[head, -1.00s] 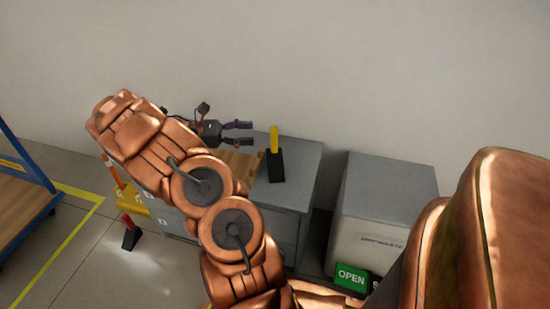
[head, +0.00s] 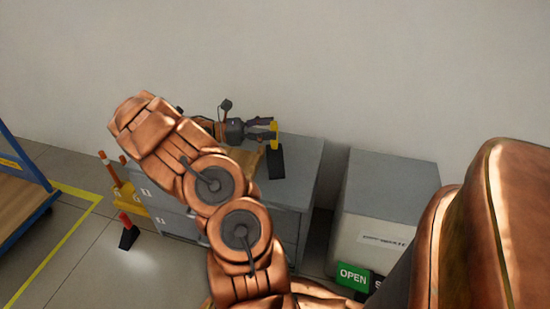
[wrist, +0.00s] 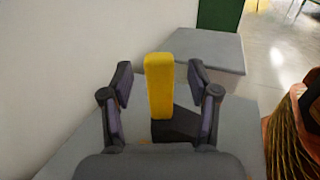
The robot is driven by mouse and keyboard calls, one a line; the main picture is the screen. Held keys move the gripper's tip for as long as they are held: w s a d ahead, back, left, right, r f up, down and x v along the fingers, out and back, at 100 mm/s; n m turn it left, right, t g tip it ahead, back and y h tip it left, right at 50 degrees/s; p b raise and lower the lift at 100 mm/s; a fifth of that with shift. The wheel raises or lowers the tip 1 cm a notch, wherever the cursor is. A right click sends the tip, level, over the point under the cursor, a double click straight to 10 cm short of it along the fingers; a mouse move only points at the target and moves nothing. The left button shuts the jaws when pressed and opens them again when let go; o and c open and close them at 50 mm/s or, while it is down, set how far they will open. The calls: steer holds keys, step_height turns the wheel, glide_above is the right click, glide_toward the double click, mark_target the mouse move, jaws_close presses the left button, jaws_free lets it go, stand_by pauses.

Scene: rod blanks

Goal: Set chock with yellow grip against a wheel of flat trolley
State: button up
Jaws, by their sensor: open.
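The chock with the yellow grip (head: 275,163) stands on top of a grey cabinet, its black wedge body low and its yellow grip upright. In the wrist view the yellow grip (wrist: 159,86) stands between the two fingers of my gripper (wrist: 160,88), with a gap on each side. My gripper (head: 262,131) is open around the grip in the head view, not closed on it. The flat trolley (head: 22,205), with a wooden deck and blue frame, is at the far left, partly cut off. Its wheels are hard to make out.
The grey cabinet (head: 296,182) stands against the wall, with a wooden piece on top. A black chock with a red grip (head: 128,232) is on the floor near yellow floor lines.

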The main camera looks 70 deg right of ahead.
steer(key=shift+x, duration=1)
steer(key=shift+c, duration=0.3)
jaws_close()
